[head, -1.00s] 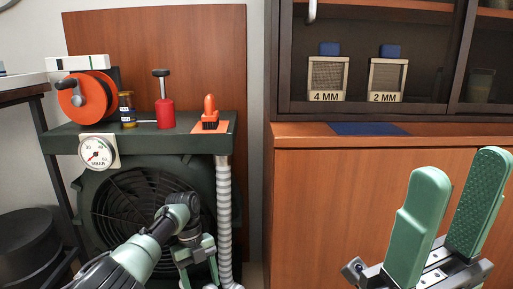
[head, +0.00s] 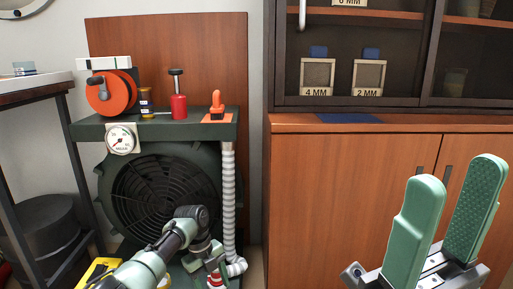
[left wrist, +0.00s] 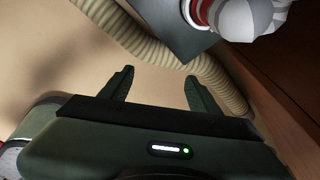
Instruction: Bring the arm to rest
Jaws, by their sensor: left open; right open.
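My right gripper (head: 440,215) is at the lower right of the head view. Its two green fingers stand up and apart, with nothing between them. My left arm comes in from the lower left in front of the dark green fan unit (head: 150,195). Its gripper is largely hidden in the head view, low beside the ribbed hose (head: 229,190). In the left wrist view my left gripper (left wrist: 156,82) shows two dark fingers spread apart and empty, over a pale floor, with the ribbed hose running past beyond them.
A gauge (head: 122,139) hangs in front. A wooden cabinet (head: 340,190) stands right, with sieves labelled 4 MM (head: 317,75) and 2 MM (head: 367,77) above.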

